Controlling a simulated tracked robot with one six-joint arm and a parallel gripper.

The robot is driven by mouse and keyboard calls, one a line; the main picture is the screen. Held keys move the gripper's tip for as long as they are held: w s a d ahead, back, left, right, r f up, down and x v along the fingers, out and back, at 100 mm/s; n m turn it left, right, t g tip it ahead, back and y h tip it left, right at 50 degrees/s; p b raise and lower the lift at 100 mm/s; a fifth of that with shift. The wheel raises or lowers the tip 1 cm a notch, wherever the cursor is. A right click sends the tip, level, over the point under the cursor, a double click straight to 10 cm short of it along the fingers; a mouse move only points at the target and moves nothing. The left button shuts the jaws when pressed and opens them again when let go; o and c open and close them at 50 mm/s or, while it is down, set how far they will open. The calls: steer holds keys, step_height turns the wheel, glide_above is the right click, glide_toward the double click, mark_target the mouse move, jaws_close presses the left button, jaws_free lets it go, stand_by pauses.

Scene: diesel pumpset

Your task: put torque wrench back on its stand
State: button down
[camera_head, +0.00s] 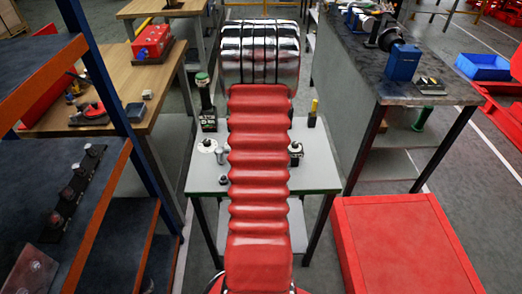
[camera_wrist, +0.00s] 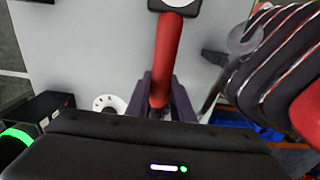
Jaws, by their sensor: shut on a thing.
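In the wrist view a red bar (camera_wrist: 168,55), which I take to be the torque wrench's handle, runs from between the jaws of my gripper (camera_wrist: 168,95) toward the top edge. My gripper is shut on it. At its far end is a dark piece with a white round face (camera_wrist: 175,4), cut off by the frame; I cannot tell whether it is part of the wrench. In the head view my red arm sleeve hides the gripper and wrench. I cannot clearly identify the wrench's stand in either view.
A grey table (camera_head: 268,180) lies below my arm. It bears a tall green-topped device (camera_head: 206,105), a white disc-topped item (camera_head: 207,146) and a dark block with a yellow top (camera_head: 313,113). A dark workbench (camera_head: 445,92) stands right, a blue shelf (camera_head: 50,165) left.

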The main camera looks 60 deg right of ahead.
steer(key=shift+f, duration=0.4)
steer(key=c, duration=1.5)
jaws_free()
steer(key=shift+o, duration=0.2)
step_height(320, 180, up, 14)
steer(key=shift+f, duration=0.15)
